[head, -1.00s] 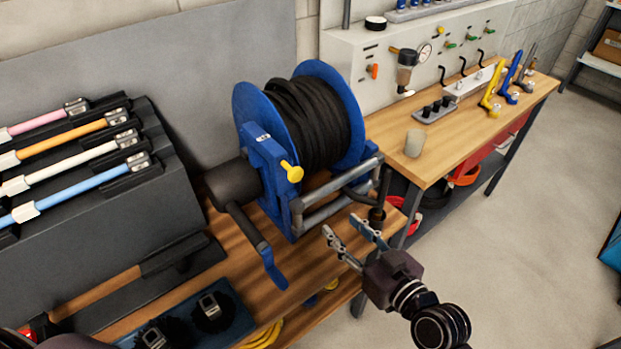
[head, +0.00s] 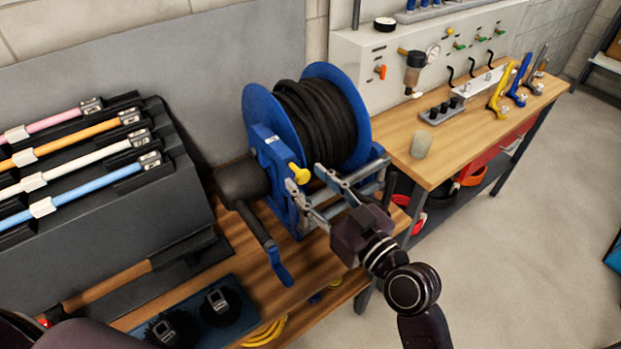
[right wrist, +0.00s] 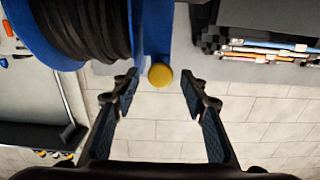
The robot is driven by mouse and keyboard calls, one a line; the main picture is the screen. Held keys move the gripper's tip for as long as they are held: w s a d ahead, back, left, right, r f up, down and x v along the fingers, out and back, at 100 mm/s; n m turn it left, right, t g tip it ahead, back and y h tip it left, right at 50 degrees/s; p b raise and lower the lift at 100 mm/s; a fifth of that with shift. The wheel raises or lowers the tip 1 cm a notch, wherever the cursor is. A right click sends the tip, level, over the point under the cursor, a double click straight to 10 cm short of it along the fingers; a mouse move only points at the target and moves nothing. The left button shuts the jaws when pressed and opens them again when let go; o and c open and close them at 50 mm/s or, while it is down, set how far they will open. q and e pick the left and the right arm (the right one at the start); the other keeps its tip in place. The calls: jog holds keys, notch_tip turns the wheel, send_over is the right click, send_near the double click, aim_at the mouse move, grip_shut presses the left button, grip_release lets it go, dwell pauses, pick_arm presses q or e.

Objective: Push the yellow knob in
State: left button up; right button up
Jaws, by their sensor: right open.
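The yellow knob (head: 299,173) sticks out from the blue frame of the hose reel (head: 276,160) on the wooden bench. My right gripper (head: 307,181) is open, with its fingers pointing at the reel. In the right wrist view the round face of the yellow knob (right wrist: 161,75) lies between the two fingertips (right wrist: 159,82), with a visible gap on each side. The fingers look close to the knob; I cannot tell the exact depth between them. My left gripper is not in view; only a dark part of my own arm shows at the lower left.
A crank handle (head: 263,243) hangs at the reel's left, and grey bars (head: 362,178) stand at its right. A black rack (head: 110,215) with coloured-handled brushes is at the left. A blue tray (head: 246,321) with black brush heads lies in front.

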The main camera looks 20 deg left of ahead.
jog(key=shift+c, duration=0.4)
grip_shut()
